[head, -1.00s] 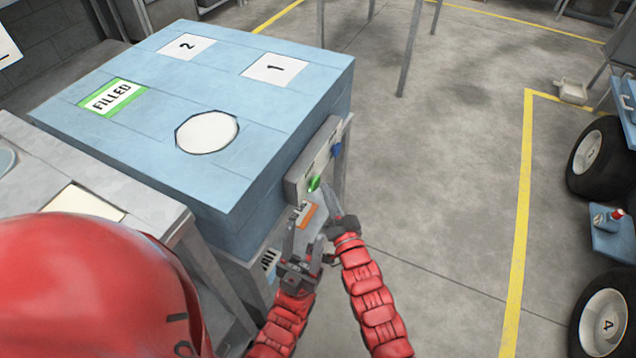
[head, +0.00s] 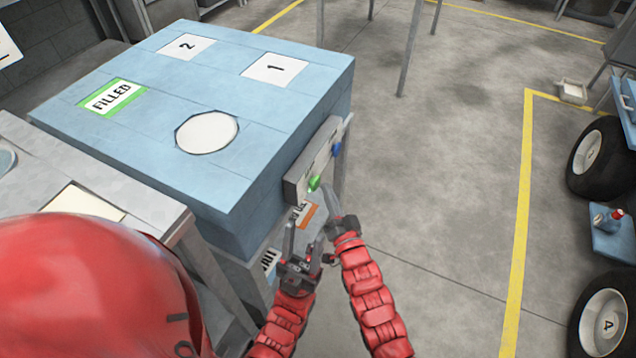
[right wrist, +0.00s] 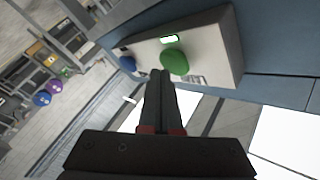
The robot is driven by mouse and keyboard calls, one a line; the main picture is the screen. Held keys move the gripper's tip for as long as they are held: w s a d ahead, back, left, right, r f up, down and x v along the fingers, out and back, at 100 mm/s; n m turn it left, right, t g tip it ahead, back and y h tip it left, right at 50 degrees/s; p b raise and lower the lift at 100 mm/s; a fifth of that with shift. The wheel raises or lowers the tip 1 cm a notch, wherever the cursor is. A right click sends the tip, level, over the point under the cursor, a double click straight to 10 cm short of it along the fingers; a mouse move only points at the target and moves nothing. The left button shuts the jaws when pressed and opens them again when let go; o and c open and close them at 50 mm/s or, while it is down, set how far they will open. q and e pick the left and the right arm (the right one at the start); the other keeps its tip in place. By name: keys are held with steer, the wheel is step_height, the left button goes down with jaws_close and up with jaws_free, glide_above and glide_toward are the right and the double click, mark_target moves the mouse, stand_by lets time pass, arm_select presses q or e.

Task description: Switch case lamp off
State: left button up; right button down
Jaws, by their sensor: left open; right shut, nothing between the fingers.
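The grey control panel (head: 297,179) is fixed to the side of the blue case (head: 215,120). It carries a green knob (head: 314,183) and a blue knob (head: 336,148). In the right wrist view, a small green-lit window (right wrist: 169,39) sits by the green knob (right wrist: 174,61), and the blue knob (right wrist: 127,63) is to its left. My right gripper (head: 328,194) is shut and empty, its tips (right wrist: 160,75) right beside the green knob; I cannot tell whether they touch it. My left gripper (head: 305,236) is open and empty, below the panel.
A grey bench (head: 150,215) stands close on the left. An orange-and-white label (head: 306,215) is below the panel, partly hidden by my grippers. A wheeled cart with black tyres (head: 597,158) is at the right. The floor between is clear.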

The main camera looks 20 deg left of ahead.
steer(key=shift+a, duration=0.1)
stand_by(0.3)
steer(key=shift+a, duration=0.45)
stand_by(0.3)
steer(key=shift+d, duration=0.55)
steer(key=shift+s+d, duration=0.1)
steer(key=shift+d, duration=2.85)
steer(key=shift+d, duration=0.15)
